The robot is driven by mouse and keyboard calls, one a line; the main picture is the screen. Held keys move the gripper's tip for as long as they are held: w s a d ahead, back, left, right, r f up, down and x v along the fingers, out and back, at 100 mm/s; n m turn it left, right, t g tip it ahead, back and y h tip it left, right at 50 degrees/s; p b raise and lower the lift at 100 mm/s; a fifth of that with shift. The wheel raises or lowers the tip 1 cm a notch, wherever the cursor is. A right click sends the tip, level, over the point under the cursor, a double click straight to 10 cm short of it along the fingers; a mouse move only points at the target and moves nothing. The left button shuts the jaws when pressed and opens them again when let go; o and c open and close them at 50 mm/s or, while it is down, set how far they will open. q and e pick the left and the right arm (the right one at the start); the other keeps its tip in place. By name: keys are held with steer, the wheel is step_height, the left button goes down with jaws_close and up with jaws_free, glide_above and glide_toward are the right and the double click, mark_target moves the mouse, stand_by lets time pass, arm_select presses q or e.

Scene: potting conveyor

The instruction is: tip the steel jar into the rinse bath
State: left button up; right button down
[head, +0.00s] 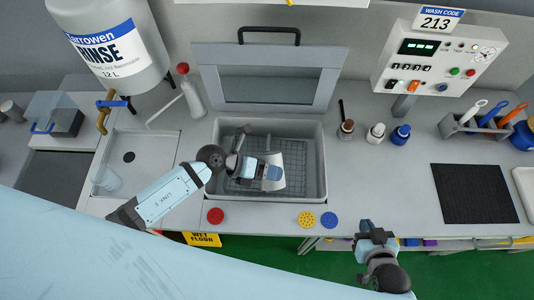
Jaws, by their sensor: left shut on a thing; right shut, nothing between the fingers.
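The rinse bath (321,160) is a grey rectangular tub with a wire grid in its bottom, in the middle of the head view. Its framed lid (268,85) stands open behind it. My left gripper (270,173) is over the bath, shut on the steel jar (295,158). The jar shows as a pale grey shape at the gripper's right side, partly hidden by the fingers. I cannot tell its exact tilt or whether anything is coming out. My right gripper (372,236) is shut and empty in front of the counter's edge.
A large rinse container (108,55) with a brass tap stands at the back left, beside a spray bottle (190,90). Small bottles (376,132) stand right of the bath. A black mat (474,193) and tool rack (475,122) are further right. Red (215,216), yellow and blue discs lie in front.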

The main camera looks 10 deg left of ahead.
arm_select(q)
steer(key=shift+w+f+b, duration=0.1)
steer(key=shift+w+b, duration=0.05)
steer(key=shift+b, duration=0.15)
arm_select(e)
steer(key=shift+w+a+f, duration=0.1)
steer(key=shift+w+f, duration=0.05)
steer(key=shift+w, duration=0.1)
arm_select(q)
steer(key=shift+f+n+g, duration=0.1)
steer(key=shift+n+g, duration=0.2)
steer(key=shift+g, duration=0.1)
arm_select(e)
steer(key=shift+s+f, duration=0.1)
steer(key=shift+f, duration=0.2)
arm_select(q)
steer(key=shift+w+a+r+n+g+h+b, duration=0.1)
steer(key=shift+w+r+n+g+h+b, duration=0.05)
steer(key=shift+r+n+g+h+b, duration=0.3)
arm_select(e)
steer(key=shift+f, duration=0.1)
stand_by(0.6)
arm_select(q)
steer(key=shift+w+a+f+n+g+h+b, duration=0.1)
steer(key=shift+w+f+n+g+h+b, duration=0.25)
steer(key=shift+w+n+g+b, duration=0.25)
arm_select(e)
steer(key=shift+a+f, duration=0.15)
steer(key=shift+f, duration=0.55)
